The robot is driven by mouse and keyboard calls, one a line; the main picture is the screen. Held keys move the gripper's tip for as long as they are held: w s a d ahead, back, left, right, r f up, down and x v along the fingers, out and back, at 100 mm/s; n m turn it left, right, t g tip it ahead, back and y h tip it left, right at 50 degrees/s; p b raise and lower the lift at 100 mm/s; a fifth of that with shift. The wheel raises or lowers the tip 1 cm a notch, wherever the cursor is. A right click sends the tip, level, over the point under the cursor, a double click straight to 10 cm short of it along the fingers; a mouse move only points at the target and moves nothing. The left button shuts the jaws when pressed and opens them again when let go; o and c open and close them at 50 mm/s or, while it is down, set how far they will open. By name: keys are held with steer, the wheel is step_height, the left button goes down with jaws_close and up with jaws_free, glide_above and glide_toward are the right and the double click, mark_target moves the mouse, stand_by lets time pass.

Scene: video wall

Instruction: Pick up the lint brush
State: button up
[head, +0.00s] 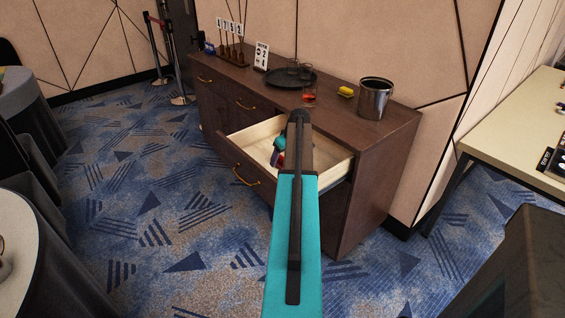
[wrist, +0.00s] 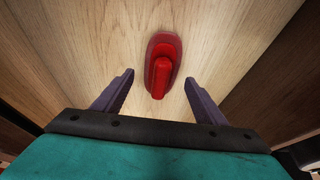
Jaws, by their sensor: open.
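The lint brush (wrist: 161,66) is a red object with an oval head and a raised handle. It lies on the light wooden bottom of an open drawer, ahead of my fingers in the wrist view. In the head view only a small red part of it (head: 281,160) shows beside my arm. My gripper (wrist: 160,88) is open and empty, with one dark purple finger on either side of the handle's near end. I cannot tell how far above the brush the fingers are.
The open drawer (head: 252,136) has light wooden sides close around my gripper. It belongs to a dark wooden cabinet (head: 375,160).

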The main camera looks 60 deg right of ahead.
mark_target(282, 157)
steer(key=shift+w+d+f, duration=0.1)
steer(key=shift+w+f, duration=0.1)
steer(key=shift+f, duration=0.3)
steer(key=c, duration=1.2)
steer(key=shift+o, duration=0.2)
steer(key=shift+r, duration=0.15)
steer(key=shift+r+b, duration=0.55)
steer(key=shift+r, duration=4.35)
